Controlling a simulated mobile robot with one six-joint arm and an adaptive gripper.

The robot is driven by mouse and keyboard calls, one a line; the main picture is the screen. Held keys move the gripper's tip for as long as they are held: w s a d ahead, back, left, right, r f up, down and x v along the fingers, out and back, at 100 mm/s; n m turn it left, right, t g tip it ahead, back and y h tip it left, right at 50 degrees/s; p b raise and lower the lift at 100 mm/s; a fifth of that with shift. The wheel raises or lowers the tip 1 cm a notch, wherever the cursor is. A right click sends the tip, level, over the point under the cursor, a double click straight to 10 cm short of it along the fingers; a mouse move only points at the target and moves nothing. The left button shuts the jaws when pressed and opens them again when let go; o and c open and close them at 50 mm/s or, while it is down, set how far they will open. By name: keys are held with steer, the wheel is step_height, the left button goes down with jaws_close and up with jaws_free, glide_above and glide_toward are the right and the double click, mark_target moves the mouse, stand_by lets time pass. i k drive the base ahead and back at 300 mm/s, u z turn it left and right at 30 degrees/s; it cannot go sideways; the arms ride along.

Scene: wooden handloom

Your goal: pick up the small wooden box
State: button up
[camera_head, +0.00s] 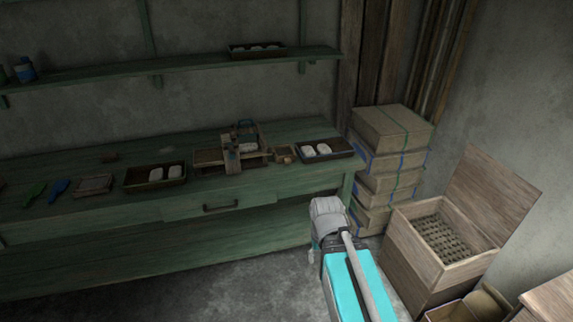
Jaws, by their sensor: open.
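A small brown wooden box (284,154) sits on the green workbench (120,225), near its right end. It stands between a wooden device with a blue frame (246,143) on its left and a dark tray with white pieces (325,150) on its right. My arm shows in the lower middle, folded in front of the bench and well apart from the box. My gripper's fingers cannot be made out in this view.
Left along the bench lie another dark tray (155,177), a flat block (94,184), and green (34,194) and blue (59,189) tools. A shelf (180,66) runs above. Stacked cartons (391,140) and an open wooden chest (415,250) stand right. Floor before the bench is clear.

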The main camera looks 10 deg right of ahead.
mark_target(284, 154)
steer(key=k, duration=0.65)
steer(key=z, duration=0.4)
steer(key=i, duration=2)
steer(key=u, duration=0.7)
